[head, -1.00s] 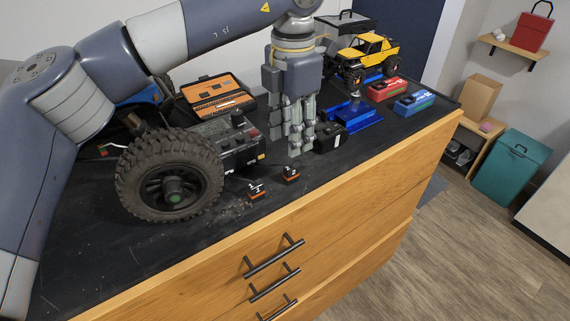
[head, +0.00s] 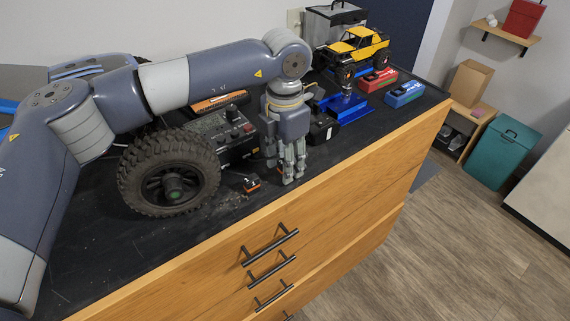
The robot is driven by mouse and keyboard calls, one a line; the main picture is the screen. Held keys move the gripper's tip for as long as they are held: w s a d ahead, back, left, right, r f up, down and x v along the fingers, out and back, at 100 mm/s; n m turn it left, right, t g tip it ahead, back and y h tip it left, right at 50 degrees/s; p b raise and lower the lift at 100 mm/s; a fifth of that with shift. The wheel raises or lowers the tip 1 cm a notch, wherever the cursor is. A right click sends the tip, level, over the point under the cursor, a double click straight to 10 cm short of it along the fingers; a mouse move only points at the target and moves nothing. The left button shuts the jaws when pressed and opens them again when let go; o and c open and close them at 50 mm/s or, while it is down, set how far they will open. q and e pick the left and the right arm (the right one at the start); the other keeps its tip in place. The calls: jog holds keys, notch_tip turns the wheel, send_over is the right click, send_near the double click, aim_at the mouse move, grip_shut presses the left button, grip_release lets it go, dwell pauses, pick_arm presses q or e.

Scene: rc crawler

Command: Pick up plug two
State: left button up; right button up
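Two small black-and-orange plugs are on the black worktop. One plug (head: 251,183) lies in the open, just right of the big tyre; its number is too small to read surely. The other is mostly hidden behind my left gripper (head: 287,180), with only a bit of orange showing by the fingers. My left gripper points down with its fingertips low, close to the worktop, right of the visible plug. I cannot tell whether its fingers are apart or hold the hidden plug. My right gripper is out of view.
A big black wheel (head: 170,172) stands left, with a charger box (head: 228,136) behind it. A small black box (head: 323,128), a blue stand (head: 345,106), red (head: 376,80) and blue (head: 405,94) packs and a yellow truck (head: 357,46) stand right. The front worktop strip is clear.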

pick_arm(q)
jog(key=c, duration=0.8)
jog(key=shift+r, duration=0.1)
